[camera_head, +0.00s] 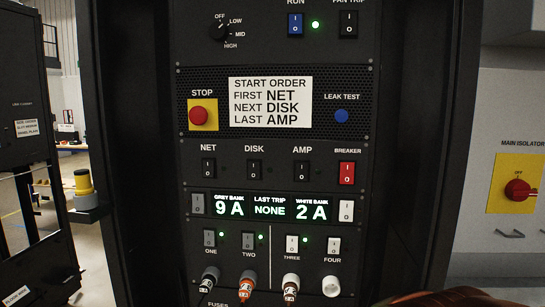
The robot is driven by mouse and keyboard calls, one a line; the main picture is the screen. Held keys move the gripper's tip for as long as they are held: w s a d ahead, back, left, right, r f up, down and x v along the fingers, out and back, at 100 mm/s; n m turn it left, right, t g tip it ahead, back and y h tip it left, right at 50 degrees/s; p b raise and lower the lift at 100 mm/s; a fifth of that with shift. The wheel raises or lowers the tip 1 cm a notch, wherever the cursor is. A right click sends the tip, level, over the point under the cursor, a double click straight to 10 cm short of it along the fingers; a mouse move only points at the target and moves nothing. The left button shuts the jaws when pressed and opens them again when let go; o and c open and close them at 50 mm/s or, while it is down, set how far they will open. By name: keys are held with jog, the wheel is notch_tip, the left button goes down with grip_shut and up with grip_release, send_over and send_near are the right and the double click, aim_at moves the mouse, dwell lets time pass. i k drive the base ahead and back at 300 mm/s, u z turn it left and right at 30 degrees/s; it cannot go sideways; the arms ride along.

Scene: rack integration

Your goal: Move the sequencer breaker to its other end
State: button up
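The sequencer breaker is a red rocker switch (347,173) under the label BREAKER, at the right end of the row with NET, DISK and AMP. It is marked I at the top and O at the bottom. I cannot tell for sure which end is pressed in. No gripper fingers show. A blurred reddish-brown shape cuts into the bottom right edge, and I cannot tell what it is.
Above are a red STOP button (198,116), a start order card (270,102) and a blue LEAK TEST button (341,116). Below are a bank display (270,206), several small rockers and plugged fuse leads (247,287). A red main isolator (518,190) is on the right.

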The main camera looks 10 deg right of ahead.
aim_at(346, 169)
jog(key=k, duration=0.5)
jog(key=u, duration=2.1)
jog(key=i, duration=1.15)
jog(key=z, duration=2.15)
